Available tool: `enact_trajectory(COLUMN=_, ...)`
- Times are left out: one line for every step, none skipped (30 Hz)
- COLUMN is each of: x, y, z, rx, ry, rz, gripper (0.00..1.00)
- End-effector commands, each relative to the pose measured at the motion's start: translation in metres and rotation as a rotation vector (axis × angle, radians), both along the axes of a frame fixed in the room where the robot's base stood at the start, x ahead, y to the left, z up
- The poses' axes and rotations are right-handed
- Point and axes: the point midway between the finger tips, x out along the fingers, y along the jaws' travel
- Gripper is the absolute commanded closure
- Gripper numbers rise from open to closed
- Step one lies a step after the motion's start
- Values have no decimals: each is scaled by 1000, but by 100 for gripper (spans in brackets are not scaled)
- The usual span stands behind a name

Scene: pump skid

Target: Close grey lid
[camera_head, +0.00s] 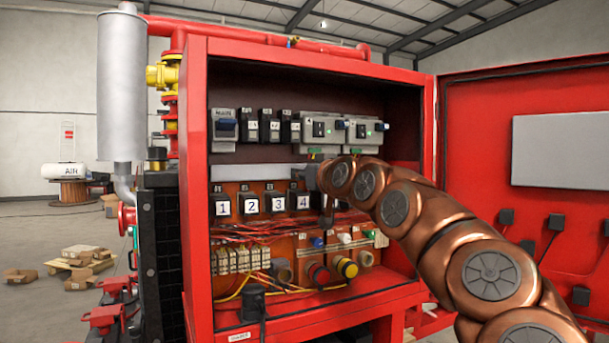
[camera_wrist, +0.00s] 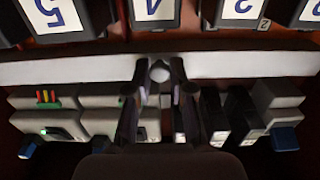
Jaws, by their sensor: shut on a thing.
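A long pale grey strip (camera_head: 258,172), perhaps the grey lid, runs across the red cabinet between two rows of switches. It also shows in the wrist view (camera_wrist: 70,68). My gripper (camera_wrist: 160,76) is in front of the strip, its two fingers close together around a small rounded grey piece (camera_wrist: 160,71). I cannot tell whether this piece is fixed to the strip. In the head view my gripper (camera_head: 316,178) is small and dark, partly behind my own arm, which hides the strip's right part. Whether the strip is open or closed is unclear.
Grey switch modules (camera_head: 320,127) line the upper row. Numbered black boxes (camera_head: 249,204) sit below the strip, above loose red wires (camera_head: 260,230) and several knobs (camera_head: 347,268). The cabinet door (camera_head: 470,130) stands open at right. Cabinet walls (camera_head: 197,180) bound the space.

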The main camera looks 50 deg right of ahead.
Motion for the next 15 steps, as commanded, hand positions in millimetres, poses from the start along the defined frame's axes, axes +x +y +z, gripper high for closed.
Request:
enact_trajectory(x=0, y=0, z=-2, rx=-2, ry=-6, rz=0, gripper=100)
enact_trajectory(x=0, y=0, z=-3, rx=-4, ry=-10, rz=0, gripper=100)
enact_trajectory(x=1, y=0, z=-4, rx=-7, ry=-19, rz=0, gripper=100)
enact_trajectory(x=1, y=0, z=-4, rx=-9, ry=-25, rz=0, gripper=100)
enact_trajectory(x=1, y=0, z=-5, rx=-11, ry=-32, rz=1, gripper=100)
enact_trajectory(x=1, y=0, z=-6, rx=-15, ry=-42, rz=1, gripper=100)
enact_trajectory(x=2, y=0, z=-7, rx=-17, ry=-49, rz=1, gripper=100)
enact_trajectory(x=2, y=0, z=-7, rx=-19, ry=-55, rz=1, gripper=100)
enact_trajectory(x=2, y=0, z=-6, rx=-21, ry=-63, rz=1, gripper=100)
enact_trajectory(x=2, y=0, z=-5, rx=-22, ry=-65, rz=1, gripper=100)
enact_trajectory(x=2, y=0, z=-5, rx=-22, ry=-67, rz=1, gripper=100)
enact_trajectory(x=2, y=0, z=-4, rx=-23, ry=-68, rz=1, gripper=100)
enact_trajectory(x=2, y=0, z=-4, rx=-22, ry=-67, rz=1, gripper=100)
enact_trajectory(x=2, y=-1, z=-3, rx=-22, ry=-67, rz=1, gripper=100)
enact_trajectory(x=2, y=0, z=-4, rx=-22, ry=-66, rz=1, gripper=100)
